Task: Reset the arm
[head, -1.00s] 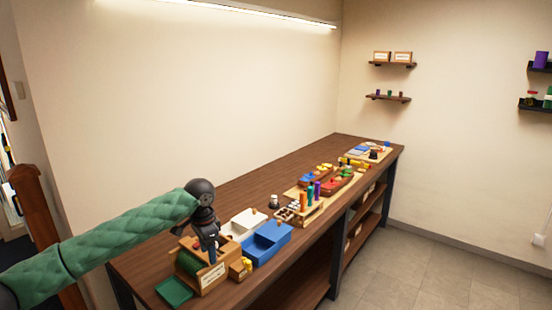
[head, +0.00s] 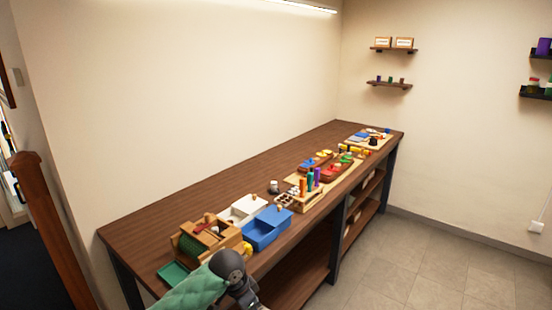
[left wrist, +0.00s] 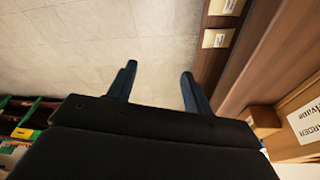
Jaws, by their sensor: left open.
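My left arm, in a green quilted sleeve, comes in at the bottom of the head view, with its dark wrist in front of the table's near edge. Its fingertips are out of the head view. In the left wrist view my left gripper (left wrist: 158,80) is open, its two blue-grey fingers apart with only floor tiles behind them, and nothing is held. My right gripper is not in view.
The long wooden table (head: 180,205) holds a wooden box (head: 212,235) with a green tray (head: 173,272), a blue box (head: 267,228), a white box (head: 243,209) and several coloured pieces further back. The tiled floor (head: 420,260) at the right is clear.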

